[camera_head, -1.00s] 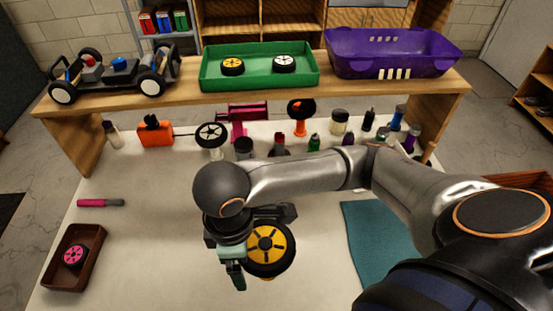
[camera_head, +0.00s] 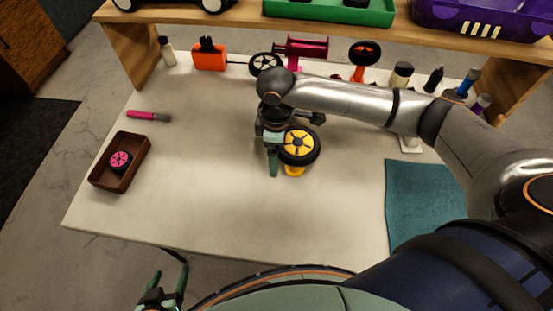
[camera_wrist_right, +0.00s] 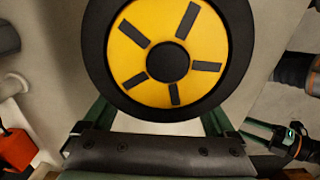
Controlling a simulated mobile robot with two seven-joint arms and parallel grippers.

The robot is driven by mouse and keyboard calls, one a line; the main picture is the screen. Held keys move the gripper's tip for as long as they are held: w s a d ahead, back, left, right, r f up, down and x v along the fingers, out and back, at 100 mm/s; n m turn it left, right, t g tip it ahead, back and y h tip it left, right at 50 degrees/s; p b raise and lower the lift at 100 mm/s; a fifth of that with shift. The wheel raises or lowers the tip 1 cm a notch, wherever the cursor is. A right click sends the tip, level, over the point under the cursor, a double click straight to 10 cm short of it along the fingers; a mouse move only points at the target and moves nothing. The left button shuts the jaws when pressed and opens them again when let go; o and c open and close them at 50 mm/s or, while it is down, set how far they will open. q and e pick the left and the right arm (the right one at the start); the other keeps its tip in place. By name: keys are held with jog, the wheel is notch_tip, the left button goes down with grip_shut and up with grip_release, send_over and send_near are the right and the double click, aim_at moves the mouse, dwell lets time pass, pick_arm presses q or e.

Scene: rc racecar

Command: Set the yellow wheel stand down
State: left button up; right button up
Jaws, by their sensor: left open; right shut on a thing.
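The yellow wheel stand shows in the head view as a black-tyred wheel with a yellow hub (camera_head: 298,146) above a small yellow base (camera_head: 294,170), near the middle of the table. My right gripper (camera_head: 273,160) is shut on it, just left of the wheel in the picture. In the right wrist view the wheel (camera_wrist_right: 168,60) fills the space ahead of the fingers, and its base is hidden. Whether the base touches the table is hard to tell. My left gripper (camera_head: 165,290) is open and empty at the bottom left, off the table's front edge.
A brown tray (camera_head: 98,178) with a pink wheel (camera_head: 121,160) and a pink-handled tool (camera_head: 143,115) lie at left. A teal mat (camera_head: 420,210) lies at right. An orange container (camera_head: 209,57) and several bottles line the back under the shelf. The front table is clear.

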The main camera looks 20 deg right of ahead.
jog(key=shift+w+f, duration=0.1)
jog(key=shift+f, duration=1.55)
jog(key=shift+f, duration=0.1)
jog(key=o, duration=1.2)
jog(key=shift+c, duration=0.2)
